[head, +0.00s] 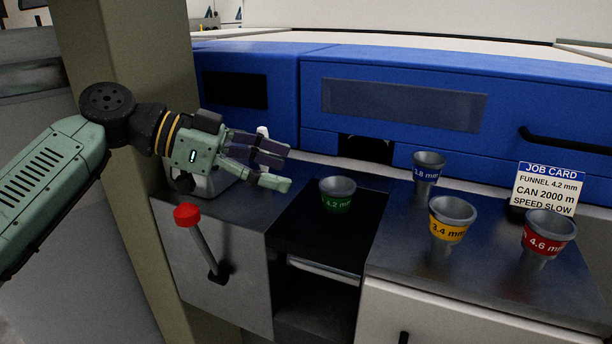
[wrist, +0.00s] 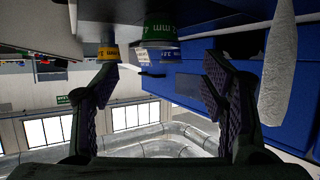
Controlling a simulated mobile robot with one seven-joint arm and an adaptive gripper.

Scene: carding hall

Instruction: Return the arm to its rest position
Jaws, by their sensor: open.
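My gripper (head: 280,170) is held level at the left, above the left end of the metal counter. Its two fingers point right and are apart with nothing between them. In the wrist view, which looks upside down, my gripper (wrist: 160,85) also shows spread, empty fingers. The green-banded 4.2 mm funnel (head: 337,195) stands upright on the black section of the counter, to the right of the fingertips and apart from them. It also shows at the top of the wrist view (wrist: 160,27).
A red-knobbed lever (head: 188,215) stands below my gripper. Blue (head: 428,170), yellow (head: 448,230) and red (head: 548,235) banded funnels stand right, beside a job card (head: 548,187) reading 4.2 mm, 2000 m, slow. A blue machine (head: 400,80) lies behind; a post (head: 130,180) stands left.

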